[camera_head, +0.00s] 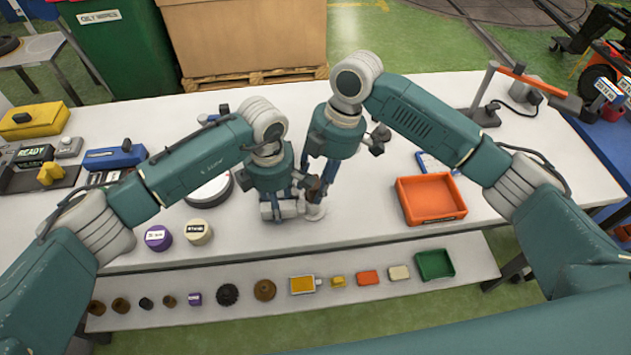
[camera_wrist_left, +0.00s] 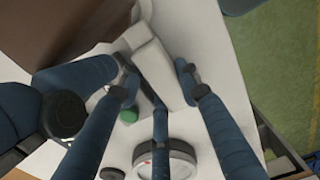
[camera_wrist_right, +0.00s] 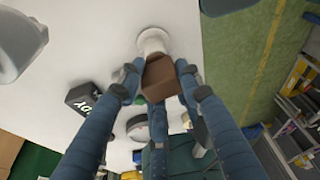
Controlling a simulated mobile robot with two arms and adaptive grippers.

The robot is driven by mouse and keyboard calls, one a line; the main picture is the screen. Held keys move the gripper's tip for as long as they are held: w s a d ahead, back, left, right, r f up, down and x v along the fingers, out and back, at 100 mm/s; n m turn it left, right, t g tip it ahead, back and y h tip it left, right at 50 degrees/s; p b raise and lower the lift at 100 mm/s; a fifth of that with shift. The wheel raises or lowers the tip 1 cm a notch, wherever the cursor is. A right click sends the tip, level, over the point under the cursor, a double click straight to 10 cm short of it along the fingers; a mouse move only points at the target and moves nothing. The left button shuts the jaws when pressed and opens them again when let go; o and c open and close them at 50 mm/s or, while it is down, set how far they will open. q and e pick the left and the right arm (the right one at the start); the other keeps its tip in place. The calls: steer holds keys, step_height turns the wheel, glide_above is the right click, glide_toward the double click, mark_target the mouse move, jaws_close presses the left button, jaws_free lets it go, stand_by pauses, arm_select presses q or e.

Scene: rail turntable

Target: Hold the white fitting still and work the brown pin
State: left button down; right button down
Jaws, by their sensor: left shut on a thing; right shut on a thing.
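The white fitting (camera_head: 315,212) stands on the table between my two grippers, mostly hidden behind them in the head view. My left gripper (camera_wrist_left: 160,80) is shut on it, a finger on each side of its pale body (camera_wrist_left: 155,68). The brown pin (camera_wrist_right: 161,78) looks like a brown block in the right wrist view, with the fitting's white round part (camera_wrist_right: 152,40) just beyond it. My right gripper (camera_wrist_right: 158,77) is shut on the pin, above and close to the fitting. Whether the pin sits in the fitting is hidden.
An orange tray (camera_head: 431,199) lies to the right of the grippers. A purple tin (camera_head: 158,237) and a cream tin (camera_head: 198,231) stand to the left. A lower front shelf (camera_head: 210,316) holds several small parts and a green tray (camera_head: 434,265).

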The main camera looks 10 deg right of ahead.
arm_select(q)
steer(key=shift+d, duration=0.3)
arm_select(e)
steer(key=shift+a+r, duration=0.2)
steer(key=shift+r, duration=0.65)
steer(key=shift+a+r, duration=0.2)
steer(key=shift+r, duration=0.6)
arm_select(q)
steer(key=shift+a, duration=0.25)
arm_select(e)
steer(key=shift+v, duration=1.5)
steer(key=shift+s+a, duration=0.15)
steer(key=shift+r, duration=0.1)
steer(key=shift+a+r, duration=0.1)
steer(key=shift+r, duration=2.4)
arm_select(q)
steer(key=c, duration=1.1)
jaws_free()
